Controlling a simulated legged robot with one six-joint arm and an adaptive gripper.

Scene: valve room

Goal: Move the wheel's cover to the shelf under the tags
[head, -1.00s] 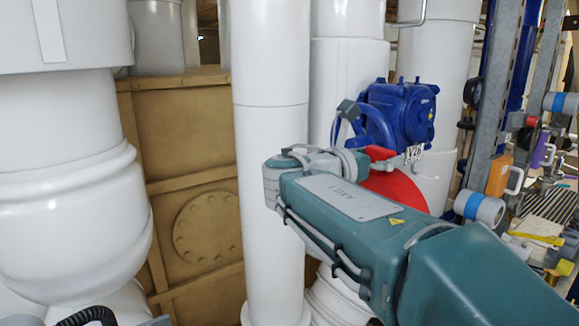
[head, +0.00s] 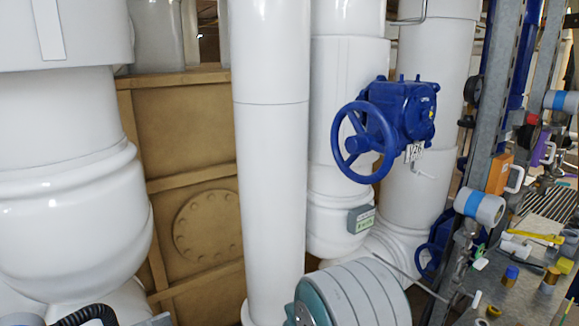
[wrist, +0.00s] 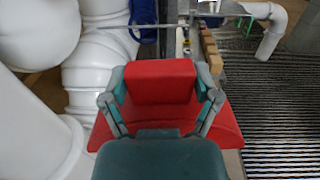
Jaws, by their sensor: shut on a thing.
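The wheel's cover (wrist: 219,131) is red, with a raised block on a wider plate. In the wrist view my gripper (wrist: 160,82) is shut on the raised block, one finger on each side. The cover is hidden in the head view, where only part of my arm shows at the bottom. The blue valve wheel (head: 364,142) stands bare in front of its blue gearbox (head: 405,110), with a white tag on it. I cannot make out for certain which surface is the shelf under the tags.
A metal rack (head: 490,90) stands at the right, with a grey-blue cylinder (head: 480,207) jutting from it. Small loose items crowd the surface behind it. A thick white pipe (head: 270,160) stands left of the valve. The wrist view shows ribbed grating (wrist: 270,110) at right.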

